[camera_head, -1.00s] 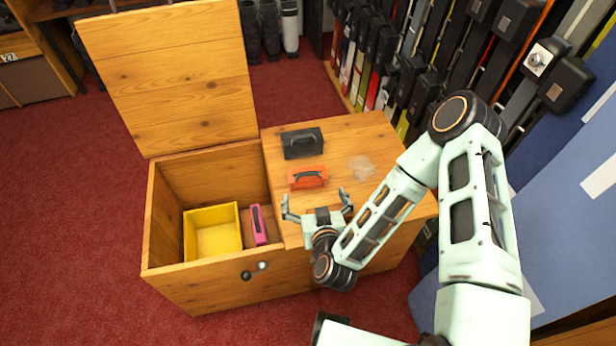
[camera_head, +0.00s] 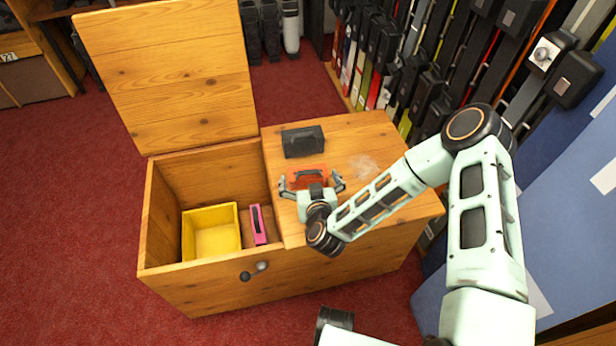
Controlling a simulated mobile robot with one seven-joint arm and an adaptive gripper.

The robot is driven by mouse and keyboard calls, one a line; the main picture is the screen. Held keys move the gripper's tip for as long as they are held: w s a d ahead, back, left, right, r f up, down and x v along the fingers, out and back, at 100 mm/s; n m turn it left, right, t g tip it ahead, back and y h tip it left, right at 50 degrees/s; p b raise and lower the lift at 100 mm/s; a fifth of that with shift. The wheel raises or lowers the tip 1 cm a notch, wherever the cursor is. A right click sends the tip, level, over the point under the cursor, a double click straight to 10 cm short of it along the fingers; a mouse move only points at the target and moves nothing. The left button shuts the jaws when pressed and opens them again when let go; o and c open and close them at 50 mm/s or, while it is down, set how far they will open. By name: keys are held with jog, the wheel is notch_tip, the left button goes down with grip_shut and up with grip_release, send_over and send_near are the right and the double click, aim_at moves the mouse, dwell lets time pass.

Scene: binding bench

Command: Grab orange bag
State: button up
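The orange bag (camera_head: 307,173) lies on the right, closed part of the wooden bench top (camera_head: 345,135). It is small, with a dark handle on its upper side. My gripper (camera_head: 311,182) is open at the bag's near side, with one finger by its left end and the other by its right end. The gripper hides the bag's near edge. I cannot tell whether the fingers touch it.
A black bag (camera_head: 303,141) lies just behind the orange one. The left compartment is open, its lid (camera_head: 168,75) raised, and holds a yellow bin (camera_head: 212,233) and a pink bag (camera_head: 258,225). Skis (camera_head: 400,70) stand in a rack at the back right.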

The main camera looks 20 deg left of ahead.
jog(key=c, duration=1)
jog(key=shift+c, duration=0.4)
jog(key=shift+r, duration=0.15)
